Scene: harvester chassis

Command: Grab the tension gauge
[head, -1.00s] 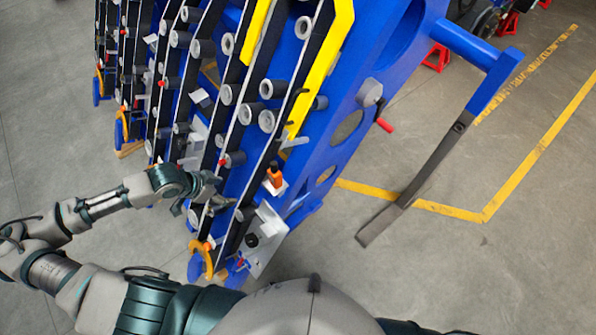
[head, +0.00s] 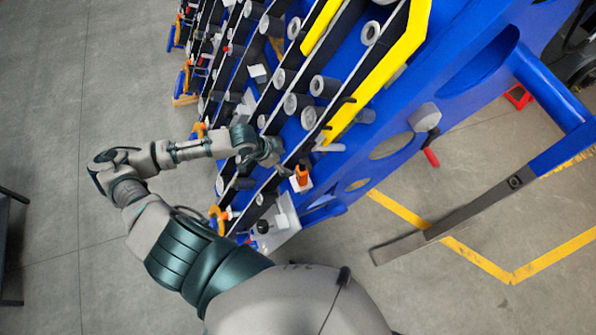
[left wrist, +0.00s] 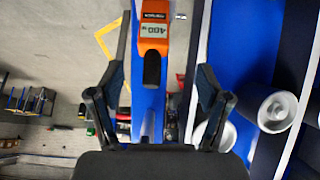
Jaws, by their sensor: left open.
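The tension gauge (head: 301,175) is a small orange device standing on a white plate at the near end of the blue chassis. In the left wrist view the gauge (left wrist: 154,28) has an orange body, a display and a dark lower part. My left gripper (head: 277,160) is open and empty, close to the gauge on its left side. In the left wrist view my gripper's two dark fingers (left wrist: 160,82) stand apart on either side of the gauge's dark end, with no contact to be seen. My right gripper is not in view.
The blue harvester chassis (head: 400,95) carries rows of grey rollers (head: 325,86) and yellow strips (head: 385,80). A red-handled crank (head: 430,157) and a long dark bar (head: 450,222) are to the right. Open grey floor lies to the left.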

